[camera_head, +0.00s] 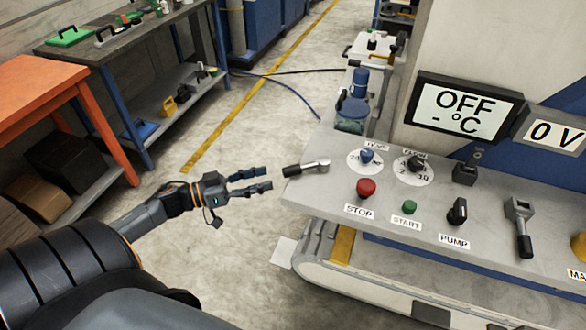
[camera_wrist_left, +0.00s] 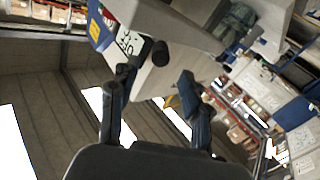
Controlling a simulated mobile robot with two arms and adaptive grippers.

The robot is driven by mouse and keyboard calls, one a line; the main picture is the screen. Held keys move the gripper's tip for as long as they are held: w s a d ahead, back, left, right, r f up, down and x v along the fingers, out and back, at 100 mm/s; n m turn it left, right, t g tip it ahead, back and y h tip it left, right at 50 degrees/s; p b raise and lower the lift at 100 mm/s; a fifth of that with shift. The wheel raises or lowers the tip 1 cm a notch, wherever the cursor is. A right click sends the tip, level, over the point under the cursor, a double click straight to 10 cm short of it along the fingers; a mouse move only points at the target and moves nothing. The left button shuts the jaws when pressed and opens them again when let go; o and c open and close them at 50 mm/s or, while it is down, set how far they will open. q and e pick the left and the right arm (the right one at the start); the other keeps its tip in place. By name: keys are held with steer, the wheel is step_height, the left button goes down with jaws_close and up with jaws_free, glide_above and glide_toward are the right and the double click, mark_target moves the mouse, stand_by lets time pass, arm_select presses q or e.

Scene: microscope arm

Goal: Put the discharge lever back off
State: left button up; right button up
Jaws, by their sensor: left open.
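A lever with a black grip and metal arm (camera_head: 308,167) sits at the left edge of the grey control panel, its grip pointing left past the edge. No label on it is readable, so I cannot tell whether it is the discharge lever. My left gripper (camera_head: 265,180) is open and empty, just left of the grip, fingers pointing at it with a small gap. In the left wrist view a dark round grip end (camera_wrist_left: 160,53) shows beyond and between the open fingers (camera_wrist_left: 156,77). A second lever (camera_head: 520,228) points down at the panel's right. My right gripper is not in view.
The panel holds a red STOP button (camera_head: 366,188), green START button (camera_head: 409,207), PUMP switch (camera_head: 457,211) and two dials. A display (camera_head: 463,110) reads OFF. An orange table (camera_head: 45,85) and workbench (camera_head: 125,40) stand left; the floor between is clear.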

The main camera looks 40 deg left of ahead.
mark_target(295, 170)
arm_select(q)
steer(key=p+x, duration=0.1)
steer(key=x, duration=0.8)
steer(key=shift+a, duration=0.1)
jaws_close()
